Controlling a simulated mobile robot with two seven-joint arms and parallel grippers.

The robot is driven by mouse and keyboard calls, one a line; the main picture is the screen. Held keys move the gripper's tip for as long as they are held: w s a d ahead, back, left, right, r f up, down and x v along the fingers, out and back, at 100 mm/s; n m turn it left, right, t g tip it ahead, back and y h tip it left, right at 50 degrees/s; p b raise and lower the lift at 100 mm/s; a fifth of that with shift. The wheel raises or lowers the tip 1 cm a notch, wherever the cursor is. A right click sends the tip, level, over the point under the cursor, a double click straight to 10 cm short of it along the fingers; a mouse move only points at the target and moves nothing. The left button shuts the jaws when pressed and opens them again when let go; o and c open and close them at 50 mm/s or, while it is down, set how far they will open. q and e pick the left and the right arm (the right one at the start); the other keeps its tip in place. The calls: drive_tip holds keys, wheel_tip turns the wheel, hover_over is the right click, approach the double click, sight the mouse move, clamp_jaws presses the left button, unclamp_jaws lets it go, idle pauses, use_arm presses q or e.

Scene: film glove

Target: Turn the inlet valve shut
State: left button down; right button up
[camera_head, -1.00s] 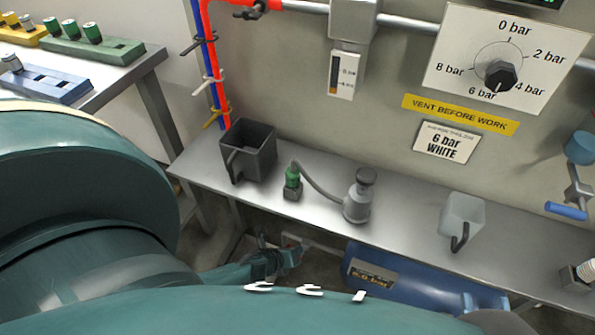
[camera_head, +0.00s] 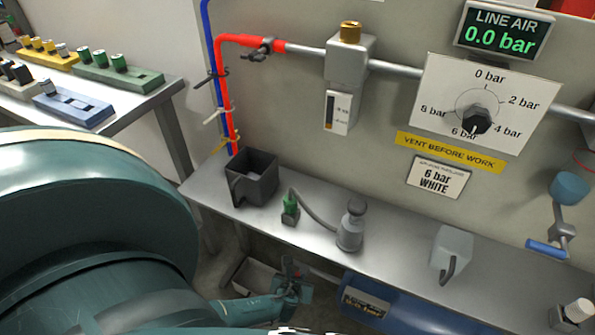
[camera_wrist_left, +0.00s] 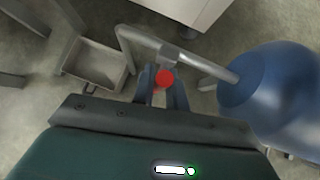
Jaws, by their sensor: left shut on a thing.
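My left gripper (camera_head: 292,277) is below the bench, left of the blue tank (camera_head: 368,303). In the left wrist view its fingers (camera_wrist_left: 163,90) are shut around a small part with a round red end (camera_wrist_left: 165,78). This part sits on a grey pipe (camera_wrist_left: 205,66) that runs to the blue tank (camera_wrist_left: 275,85). It looks like a valve handle; the fingers partly hide it, and its turn position is unclear. My right gripper is not in view.
The steel bench (camera_head: 310,228) overhangs my left gripper. An open tray (camera_wrist_left: 92,62) is left of the pipe. The line air display (camera_head: 503,35) reads 0.0 bar.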

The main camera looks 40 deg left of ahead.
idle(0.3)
use_arm(q)
drive_tip(key=c, duration=1.4)
unclamp_jaws()
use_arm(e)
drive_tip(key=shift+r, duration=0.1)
